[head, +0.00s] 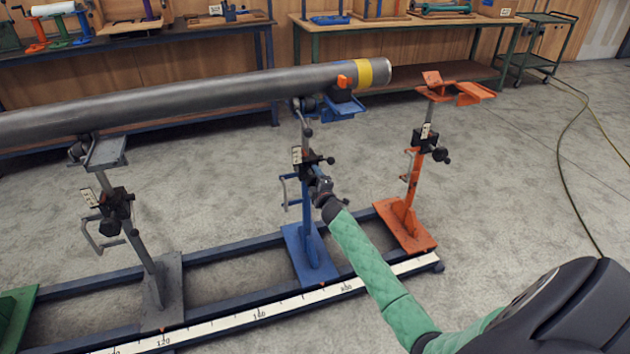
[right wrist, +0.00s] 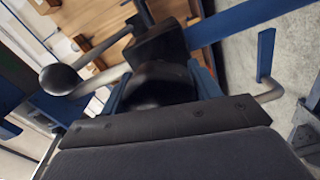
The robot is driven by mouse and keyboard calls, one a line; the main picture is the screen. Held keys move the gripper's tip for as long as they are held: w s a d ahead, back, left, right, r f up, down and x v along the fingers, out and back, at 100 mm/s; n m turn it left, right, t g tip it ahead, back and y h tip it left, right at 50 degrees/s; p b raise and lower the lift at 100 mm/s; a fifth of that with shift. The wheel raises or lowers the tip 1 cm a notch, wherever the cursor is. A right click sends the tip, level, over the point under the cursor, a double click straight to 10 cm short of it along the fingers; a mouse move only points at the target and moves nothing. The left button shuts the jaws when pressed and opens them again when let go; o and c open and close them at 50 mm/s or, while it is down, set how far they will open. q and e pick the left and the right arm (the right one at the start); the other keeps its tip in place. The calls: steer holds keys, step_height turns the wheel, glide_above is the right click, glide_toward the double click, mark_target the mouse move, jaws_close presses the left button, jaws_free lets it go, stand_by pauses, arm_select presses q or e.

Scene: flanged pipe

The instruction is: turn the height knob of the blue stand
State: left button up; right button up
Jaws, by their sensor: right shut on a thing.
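The blue stand (head: 309,258) stands on the rail in the middle of the head view, its blue cradle under the pipe (head: 200,97) near the yellow band. Its black clamp block (head: 310,166) sits partway up the post. My right gripper (head: 321,184) reaches the stand from the front right, just below that block. In the right wrist view, a dark round knob (right wrist: 160,85) sits between the fingers, which are shut on it. The gripper mostly hides the knob in the head view. My left gripper is out of view.
A grey stand (head: 163,290) also supports the pipe at left. An orange stand (head: 405,225) with an empty cradle stands to the right. A white scale (head: 260,313) runs along the rail front. In the right wrist view, a ball-ended lever (right wrist: 60,80) is close to the gripper.

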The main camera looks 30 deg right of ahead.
steer(key=shift+n, duration=0.3)
steer(key=o, duration=1)
steer(key=shift+v, duration=3.9)
steer(key=shift+a, duration=0.1)
